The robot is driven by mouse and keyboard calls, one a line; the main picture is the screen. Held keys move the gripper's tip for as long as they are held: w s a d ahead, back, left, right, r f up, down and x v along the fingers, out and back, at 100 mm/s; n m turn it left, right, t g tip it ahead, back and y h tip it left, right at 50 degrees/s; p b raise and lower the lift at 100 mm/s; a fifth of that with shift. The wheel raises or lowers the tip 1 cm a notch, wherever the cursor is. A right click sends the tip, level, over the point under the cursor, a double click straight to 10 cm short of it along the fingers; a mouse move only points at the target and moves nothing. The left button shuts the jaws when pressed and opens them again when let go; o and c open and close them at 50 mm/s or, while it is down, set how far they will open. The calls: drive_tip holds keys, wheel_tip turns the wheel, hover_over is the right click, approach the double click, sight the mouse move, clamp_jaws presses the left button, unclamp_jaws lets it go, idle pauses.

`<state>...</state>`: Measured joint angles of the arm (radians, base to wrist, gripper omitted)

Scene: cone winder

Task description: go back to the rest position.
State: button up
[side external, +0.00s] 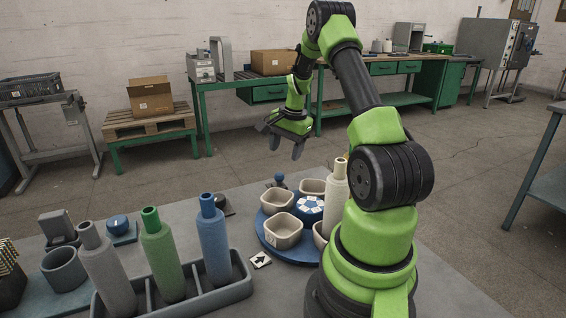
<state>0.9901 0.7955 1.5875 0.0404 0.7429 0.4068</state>
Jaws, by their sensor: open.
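My gripper (286,148) hangs in the air above the far side of the turntable, fingers pointing down and spread apart. Nothing is between the fingers. The blue turntable (264,236) stands on the grey table and carries several beige cups (283,231) around a blue-and-white hub (310,206). The cups I can see into look empty. A cream bottle-shaped piece (335,195) stands upright at the right of the turntable, partly hidden by my arm.
A grey rack (236,283) at the front left holds grey (106,270), green (162,257) and blue (214,243) bottle-shaped pieces. A grey cup (64,270) and a blue knob (119,225) stand further left. Benches and boxes are well behind the table.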

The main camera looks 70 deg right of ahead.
drive_tip(key=shift+s+r, duration=0.15)
drive_tip(key=shift+r, duration=0.35)
drive_tip(key=w+a+r+n+t, duration=0.1)
drive_tip(key=w+a+r+n, duration=0.15)
drive_tip(key=a+r, duration=0.5)
drive_tip(key=w+a+r+n+t, duration=0.1)
drive_tip(key=w+a+r+n, duration=0.1)
drive_tip(key=a+r+n, duration=0.5)
drive_tip(key=s+a+r+n+t+y, duration=0.1)
drive_tip(key=s+a+n, duration=0.2)
drive_tip(key=s+a, duration=0.3)
drive_tip(key=s+a+r+n+t+y, duration=0.1)
drive_tip(key=s+a, duration=0.5)
drive_tip(key=a, duration=0.6)
drive_tip(key=r+n+t, duration=0.1)
drive_tip(key=n, duration=0.1)
drive_tip(key=shift+s+a+r+n, duration=0.3)
drive_tip(key=shift+s+a+n, duration=0.05)
drive_tip(key=shift+a, duration=0.05)
